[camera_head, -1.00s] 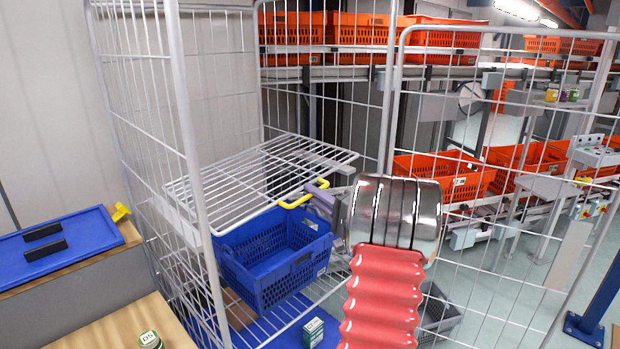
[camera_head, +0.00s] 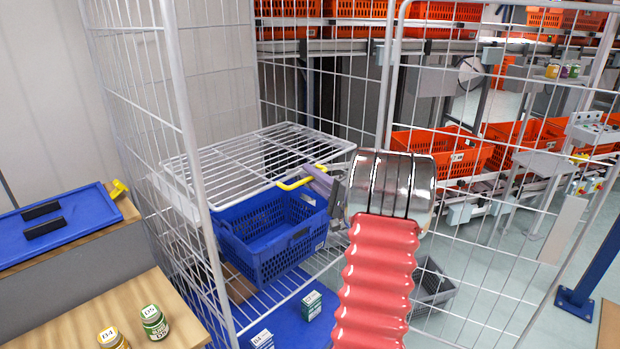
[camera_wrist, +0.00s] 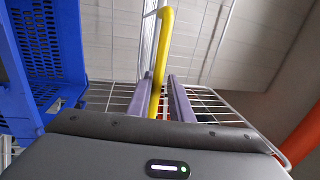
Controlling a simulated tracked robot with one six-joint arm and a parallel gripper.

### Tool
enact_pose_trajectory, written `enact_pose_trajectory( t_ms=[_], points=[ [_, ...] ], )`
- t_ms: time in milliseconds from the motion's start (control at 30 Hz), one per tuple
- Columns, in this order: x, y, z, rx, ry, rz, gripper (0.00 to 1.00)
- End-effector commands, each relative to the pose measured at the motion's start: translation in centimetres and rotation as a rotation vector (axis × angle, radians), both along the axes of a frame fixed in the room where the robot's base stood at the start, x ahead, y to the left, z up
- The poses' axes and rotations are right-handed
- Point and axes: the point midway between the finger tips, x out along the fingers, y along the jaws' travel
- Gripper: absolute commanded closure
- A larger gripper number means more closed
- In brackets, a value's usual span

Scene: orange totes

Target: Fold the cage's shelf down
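The white wire shelf (camera_head: 262,158) spans the inside of the wire cage (camera_head: 180,110) and lies close to level, just above a blue tote (camera_head: 262,250). A yellow handle (camera_head: 293,185) sits at its right front edge. My gripper (camera_head: 318,181) is at this handle, reaching in from the right. In the wrist view the yellow bar (camera_wrist: 163,50) runs between the two fingers of my gripper (camera_wrist: 161,90), close to the left finger. A narrow gap shows beside the right finger. Whether the bar is touched is not clear.
Small boxes (camera_head: 311,304) lie on the blue cage floor below the tote. A table with jars (camera_head: 153,322) and a blue tray (camera_head: 58,232) stand at the left. Orange totes (camera_head: 440,150) on conveyors are behind the mesh. A grey crate (camera_head: 432,285) stands right of my arm.

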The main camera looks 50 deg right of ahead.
Motion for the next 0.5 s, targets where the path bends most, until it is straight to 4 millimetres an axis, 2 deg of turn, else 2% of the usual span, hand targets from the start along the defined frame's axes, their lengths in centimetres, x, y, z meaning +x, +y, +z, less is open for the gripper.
enact_pose_trajectory(
  t_ms=[267, 500],
  points=[
    [-0.6, 0.1, -0.2, 0.001, 0.002, 0.000, 0.81],
    [-3.7, 0.4, -0.8, 0.002, 0.002, -0.003, 0.81]
  ],
)
